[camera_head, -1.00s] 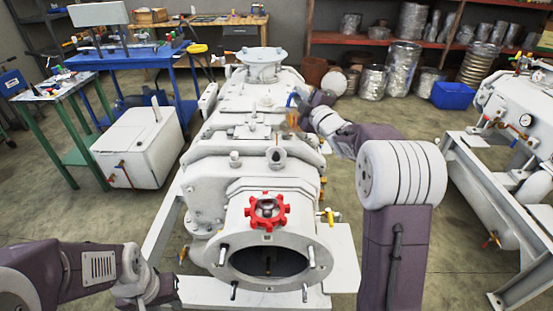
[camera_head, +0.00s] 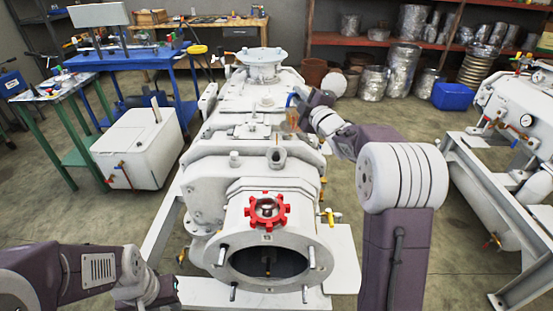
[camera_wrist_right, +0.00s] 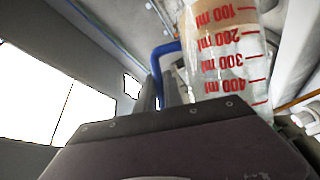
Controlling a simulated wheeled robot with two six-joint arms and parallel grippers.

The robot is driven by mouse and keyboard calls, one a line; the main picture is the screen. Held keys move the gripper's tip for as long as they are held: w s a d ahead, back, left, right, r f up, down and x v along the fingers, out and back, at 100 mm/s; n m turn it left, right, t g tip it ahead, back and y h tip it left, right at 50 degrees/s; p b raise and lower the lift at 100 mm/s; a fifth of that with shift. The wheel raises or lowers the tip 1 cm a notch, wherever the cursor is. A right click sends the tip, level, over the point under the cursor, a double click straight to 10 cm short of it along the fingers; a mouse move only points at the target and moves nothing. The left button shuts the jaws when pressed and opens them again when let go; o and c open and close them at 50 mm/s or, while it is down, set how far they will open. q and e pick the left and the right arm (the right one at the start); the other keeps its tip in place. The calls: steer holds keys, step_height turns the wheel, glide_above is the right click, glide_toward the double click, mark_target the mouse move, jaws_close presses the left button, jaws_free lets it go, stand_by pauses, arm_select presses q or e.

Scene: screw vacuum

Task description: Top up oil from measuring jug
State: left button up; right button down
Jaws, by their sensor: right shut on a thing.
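My right gripper (camera_head: 300,99) is shut on the blue handle (camera_wrist_right: 158,68) of a clear measuring jug (camera_head: 291,117). It holds the jug above the near right part of the white screw vacuum pump (camera_head: 215,168). In the right wrist view the jug (camera_wrist_right: 228,70) has red ml marks and an amber tint near the 100 ml mark. A round open port (camera_head: 277,156) on the pump lies below and left of the jug. A thin orange-brown line shows just above this port; I cannot tell whether it is oil. My left arm comes in at lower left, and its gripper is out of frame.
A red handwheel (camera_head: 267,210) and a large open flange (camera_head: 268,262) are at the pump's near end. A yellow-handled valve (camera_head: 328,216) is on its right. A white tank (camera_head: 140,147) stands left, and another machine (camera_head: 515,120) stands right.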

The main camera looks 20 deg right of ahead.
steer(key=shift+s+a+f+n+b, duration=0.2)
steer(key=shift+a+n+b, duration=0.2)
steer(key=shift+b, duration=0.85)
stand_by(1.4)
